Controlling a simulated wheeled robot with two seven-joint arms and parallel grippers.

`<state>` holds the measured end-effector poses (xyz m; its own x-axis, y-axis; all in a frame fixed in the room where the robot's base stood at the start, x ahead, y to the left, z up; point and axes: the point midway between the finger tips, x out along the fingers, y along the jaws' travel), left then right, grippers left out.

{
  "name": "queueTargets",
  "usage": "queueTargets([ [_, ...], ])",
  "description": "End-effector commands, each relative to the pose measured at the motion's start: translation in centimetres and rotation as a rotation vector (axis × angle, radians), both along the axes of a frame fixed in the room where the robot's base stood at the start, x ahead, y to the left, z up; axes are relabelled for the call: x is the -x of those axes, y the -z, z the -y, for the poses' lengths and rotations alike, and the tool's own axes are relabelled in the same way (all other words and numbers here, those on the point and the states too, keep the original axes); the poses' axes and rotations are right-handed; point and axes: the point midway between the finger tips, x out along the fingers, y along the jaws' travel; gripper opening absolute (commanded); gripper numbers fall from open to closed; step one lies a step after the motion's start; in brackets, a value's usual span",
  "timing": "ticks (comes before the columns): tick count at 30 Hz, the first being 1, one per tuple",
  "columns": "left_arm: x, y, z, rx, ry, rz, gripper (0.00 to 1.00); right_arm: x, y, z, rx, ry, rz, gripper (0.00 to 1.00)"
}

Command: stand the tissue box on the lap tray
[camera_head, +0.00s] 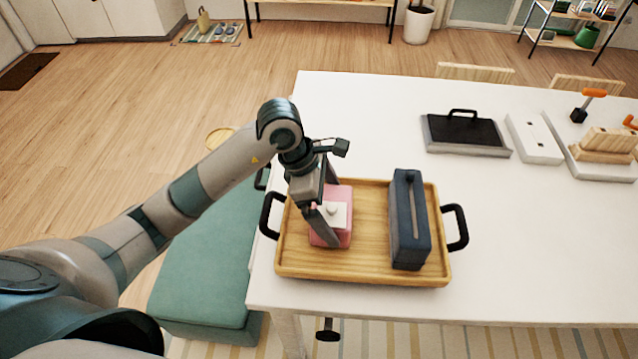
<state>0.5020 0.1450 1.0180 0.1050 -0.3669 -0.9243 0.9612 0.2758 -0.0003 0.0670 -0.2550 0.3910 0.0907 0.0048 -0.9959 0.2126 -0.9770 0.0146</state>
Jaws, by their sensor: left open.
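The tissue box (344,233), a pink cube with a white top and a small white tuft, stands upright on the left half of the lap tray. The lap tray (370,262) is a wooden tray with a raised rim and black side handles, lying on the white table. My left gripper (331,209) is open and reaches down over the tissue box. One finger is in front of the box and the other is behind it, its tip partly hidden. I cannot tell whether the fingers touch the box. My right gripper is not in view.
A dark blue slotted box (408,225) stands on the tray's right half. A black-and-grey handled case (465,135), a white block (534,138) and wooden pieces (606,143) are at the table's back right. A green bench (205,265) is left of the table. The right front tabletop is clear.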

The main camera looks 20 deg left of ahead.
Motion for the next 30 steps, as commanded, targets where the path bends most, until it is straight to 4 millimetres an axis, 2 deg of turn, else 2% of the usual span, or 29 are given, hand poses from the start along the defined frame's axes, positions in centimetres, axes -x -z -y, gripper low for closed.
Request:
queueTargets([
  [5, 0.1, -1.6, -0.8, -0.001, 0.0, 0.005, 1.0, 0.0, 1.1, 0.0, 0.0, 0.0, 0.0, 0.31],
  [21, 1.0, -9.3, -3.8, -0.001, 0.0, 0.004, 1.0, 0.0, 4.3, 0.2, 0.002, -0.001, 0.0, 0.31],
  [30, 1.2, -11.0, -4.4, 0.0, -0.001, 0.002, 1.0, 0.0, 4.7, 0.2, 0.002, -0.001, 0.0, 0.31],
])
